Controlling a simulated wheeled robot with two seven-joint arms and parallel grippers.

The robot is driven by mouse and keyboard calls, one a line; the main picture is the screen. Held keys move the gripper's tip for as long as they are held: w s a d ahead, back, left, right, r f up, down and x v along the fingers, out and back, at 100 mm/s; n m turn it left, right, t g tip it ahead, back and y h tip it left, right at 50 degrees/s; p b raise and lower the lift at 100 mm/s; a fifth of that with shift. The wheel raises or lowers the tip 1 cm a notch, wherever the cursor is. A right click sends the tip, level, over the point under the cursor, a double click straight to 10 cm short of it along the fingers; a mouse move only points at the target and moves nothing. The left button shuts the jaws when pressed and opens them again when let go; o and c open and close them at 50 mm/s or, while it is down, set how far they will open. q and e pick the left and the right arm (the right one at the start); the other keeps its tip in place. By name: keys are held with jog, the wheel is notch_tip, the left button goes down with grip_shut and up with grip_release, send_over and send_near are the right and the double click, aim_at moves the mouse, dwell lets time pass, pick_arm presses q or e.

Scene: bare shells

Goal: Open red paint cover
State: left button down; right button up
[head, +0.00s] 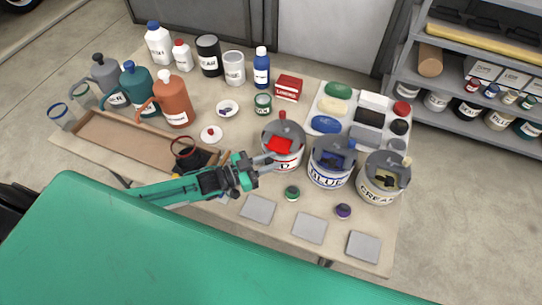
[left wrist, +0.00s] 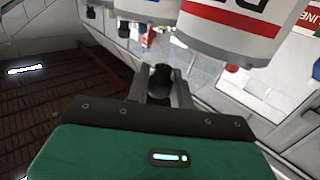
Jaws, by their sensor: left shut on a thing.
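The red paint can (head: 284,158) stands on the table with a grey cover (head: 275,130) on top. The cover has a red knob (head: 282,115) at its far edge, and bright red paint shows through an opening in it. My left gripper (head: 272,161) is at the near left side of this can, below its rim. In the left wrist view its fingers (left wrist: 161,88) are shut on a dark rounded thing (left wrist: 160,80); I cannot tell what it is. A can with a red band (left wrist: 235,18) fills the top of that view. My right gripper is not in view.
A blue paint can (head: 329,173) and a cream can (head: 378,188) stand just right of the red one. A small green-topped jar (head: 292,193) is in front. A brown tray (head: 125,146) and several jugs are at the left.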

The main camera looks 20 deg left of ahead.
pick_arm(q)
jog(key=c, duration=1.3)
grip_release()
jog(key=shift+o, duration=0.2)
jog(key=shift+s+a+f, duration=0.1)
jog(key=shift+s+a, duration=0.1)
jog(key=b+v, duration=0.4)
jog(key=v, duration=0.9)
jog(key=shift+s+a, duration=0.1)
